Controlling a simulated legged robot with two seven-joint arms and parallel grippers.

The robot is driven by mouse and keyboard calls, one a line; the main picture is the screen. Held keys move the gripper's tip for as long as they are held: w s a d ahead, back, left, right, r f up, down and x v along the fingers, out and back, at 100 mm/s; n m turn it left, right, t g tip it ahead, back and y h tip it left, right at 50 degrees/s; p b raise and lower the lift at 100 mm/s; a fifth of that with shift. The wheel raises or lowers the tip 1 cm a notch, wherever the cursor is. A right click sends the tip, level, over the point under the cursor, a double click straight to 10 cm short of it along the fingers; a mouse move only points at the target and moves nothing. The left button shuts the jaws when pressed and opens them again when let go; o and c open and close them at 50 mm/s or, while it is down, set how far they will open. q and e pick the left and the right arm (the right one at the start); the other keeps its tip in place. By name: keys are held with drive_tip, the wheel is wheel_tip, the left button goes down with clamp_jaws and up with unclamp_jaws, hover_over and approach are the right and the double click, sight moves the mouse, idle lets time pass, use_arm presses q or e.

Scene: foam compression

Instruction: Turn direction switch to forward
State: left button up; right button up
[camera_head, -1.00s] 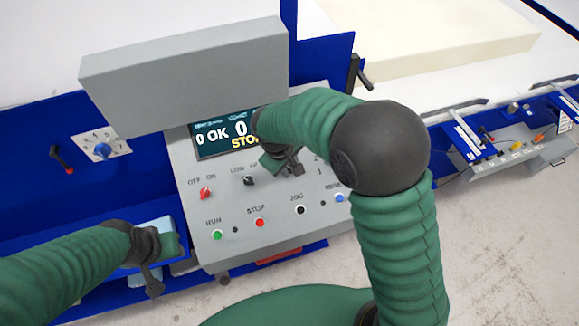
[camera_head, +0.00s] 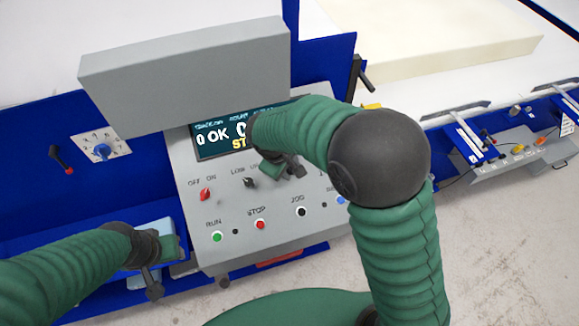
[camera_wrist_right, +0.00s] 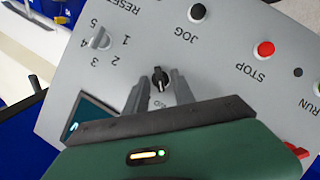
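A small black knob, which looks like the direction switch (camera_wrist_right: 159,77), stands on the grey control panel (camera_wrist_right: 225,65) in the right wrist view. Its label is mostly covered. My right gripper (camera_wrist_right: 158,87) is open, with one finger on either side of the knob; contact is unclear. In the head view, my right gripper (camera_head: 290,170) is over the panel (camera_head: 265,205), right of the LOW switch (camera_head: 249,183), and hides the knob. My left gripper (camera_head: 152,278) hangs low on the left near a light blue block (camera_head: 155,229); its fingers are too unclear to read.
A numbered dial (camera_wrist_right: 98,41), a JOG button (camera_wrist_right: 197,13) and a red STOP button (camera_wrist_right: 264,48) surround the knob. The red OFF/ON switch (camera_head: 205,194) and green RUN button (camera_head: 216,236) are further left. A grey box (camera_head: 185,75) overhangs the display (camera_head: 215,138).

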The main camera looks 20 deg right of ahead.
drive_tip(key=shift+r, duration=0.1)
drive_tip(key=b+v, duration=0.3)
drive_tip(key=v, duration=1.3)
drive_tip(key=shift+r, duration=0.25)
drive_tip(key=shift+a+f, duration=0.1)
